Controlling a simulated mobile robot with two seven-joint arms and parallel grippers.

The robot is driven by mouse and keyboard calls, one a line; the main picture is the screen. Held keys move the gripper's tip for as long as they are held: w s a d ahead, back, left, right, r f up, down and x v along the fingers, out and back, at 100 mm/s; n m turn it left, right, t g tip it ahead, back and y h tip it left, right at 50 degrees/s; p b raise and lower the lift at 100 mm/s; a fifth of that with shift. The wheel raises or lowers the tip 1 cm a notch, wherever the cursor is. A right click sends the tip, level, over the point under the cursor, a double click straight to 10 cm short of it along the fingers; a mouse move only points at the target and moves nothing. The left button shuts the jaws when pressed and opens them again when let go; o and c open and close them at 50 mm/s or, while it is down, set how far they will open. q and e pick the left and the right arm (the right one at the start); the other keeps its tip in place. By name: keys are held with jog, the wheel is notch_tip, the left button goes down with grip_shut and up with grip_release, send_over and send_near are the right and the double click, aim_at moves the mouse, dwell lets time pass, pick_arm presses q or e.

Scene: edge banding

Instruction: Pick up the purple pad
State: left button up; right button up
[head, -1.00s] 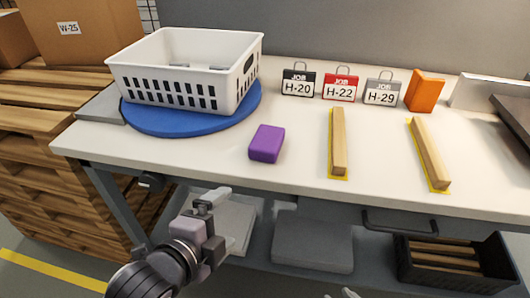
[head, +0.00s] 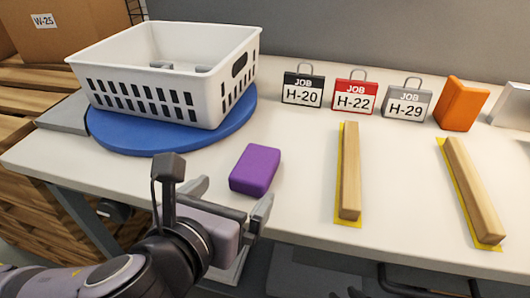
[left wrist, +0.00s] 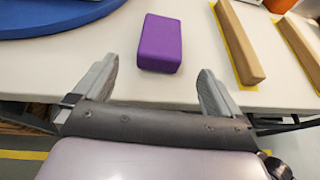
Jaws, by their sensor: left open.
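The purple pad (head: 256,169) lies flat on the white tabletop near its front edge, right of the blue round mat. My left gripper (head: 232,198) is open and empty in front of the pad, at the table's front edge. In the left wrist view, the pad (left wrist: 160,43) is ahead of the gap between the two fingers (left wrist: 157,85), apart from both. Only a small dark tip, perhaps of my right arm, shows at the bottom edge of the head view; my right gripper cannot be made out.
A white basket (head: 165,75) stands on the blue round mat (head: 105,130) at left. Two wooden strips (head: 349,170) lie on yellow outlines at right. Job tags (head: 354,95) and an orange block (head: 460,103) stand behind. The tabletop around the pad is clear.

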aim_at(245, 185)
pick_arm(q)
jog(key=shift+w+d, duration=0.1)
jog(key=shift+w, duration=0.1)
jog(key=shift+w+d+f, duration=0.1)
jog(key=shift+w+f, duration=0.05)
jog(key=shift+w, duration=0.1)
jog(key=shift+w+d+f+b, duration=0.2)
jog(key=shift+w+f+b, duration=0.15)
jog(key=shift+w, duration=0.2)
jog(key=x, duration=0.2)
jog(key=b+x, duration=0.1)
jog(key=x, duration=0.1)
jog(key=shift+f, duration=0.3)
jog(key=shift+w+d, duration=0.2)
jog(key=shift+w, duration=0.1)
jog(key=c, duration=1)
